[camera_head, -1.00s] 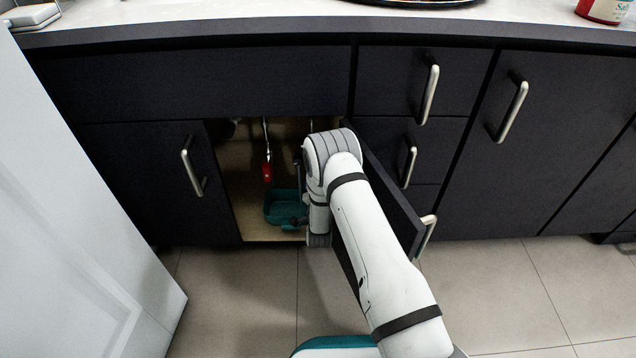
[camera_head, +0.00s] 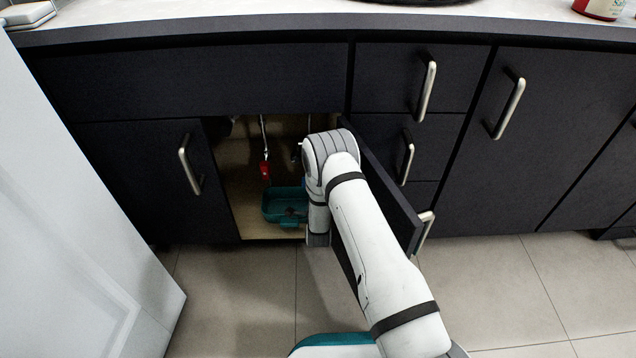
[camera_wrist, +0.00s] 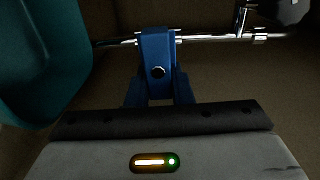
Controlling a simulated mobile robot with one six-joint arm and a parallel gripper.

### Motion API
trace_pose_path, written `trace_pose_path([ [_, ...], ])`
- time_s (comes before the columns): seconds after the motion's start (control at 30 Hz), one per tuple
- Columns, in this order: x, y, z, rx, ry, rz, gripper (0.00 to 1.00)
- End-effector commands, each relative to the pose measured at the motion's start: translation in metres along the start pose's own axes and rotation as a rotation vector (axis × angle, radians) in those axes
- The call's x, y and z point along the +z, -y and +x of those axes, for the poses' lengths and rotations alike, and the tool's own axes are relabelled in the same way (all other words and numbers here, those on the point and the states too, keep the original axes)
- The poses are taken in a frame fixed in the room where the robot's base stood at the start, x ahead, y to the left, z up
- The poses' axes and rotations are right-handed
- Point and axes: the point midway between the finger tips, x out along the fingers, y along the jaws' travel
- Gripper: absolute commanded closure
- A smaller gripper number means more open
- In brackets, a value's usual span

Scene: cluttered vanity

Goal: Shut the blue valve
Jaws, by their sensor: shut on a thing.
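The blue valve handle (camera_wrist: 157,52) is at the centre of the wrist view, on a shiny metal pipe (camera_wrist: 112,42) that runs across the picture. My gripper (camera_wrist: 158,78) reaches up to it from below and is shut on the handle. The dark fingers sit at the handle's sides and are hard to tell apart from it in the dim light. In the head view, my wrist and arm reach into the open cabinet under the counter and hide the gripper and most of the valve.
A teal bin (camera_head: 287,207) stands on the cabinet floor, and its wall (camera_wrist: 40,60) is close on the left in the wrist view. A red valve (camera_head: 265,170) hangs from a pipe to the left. The open cabinet door (camera_head: 385,190) is close right of my arm.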

Motion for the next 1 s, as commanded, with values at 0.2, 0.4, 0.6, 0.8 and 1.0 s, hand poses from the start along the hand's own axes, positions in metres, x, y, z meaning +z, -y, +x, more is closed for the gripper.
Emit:
trace_pose_path([
  [0.2, -0.0015, -0.0005, 0.0003, 0.001, -0.004, 0.003, 1.0],
  [0.4, -0.0014, -0.0005, 0.0003, 0.001, -0.004, 0.003, 0.77],
  [0.6, -0.0007, -0.0003, 0.0002, 0.0, -0.002, 0.002, 0.6],
  [0.8, -0.0002, -0.0002, 0.0001, 0.0, -0.001, 0.002, 0.58],
  [1.0, -0.0002, -0.0001, -0.0018, 0.0, -0.001, 0.002, 0.58],
])
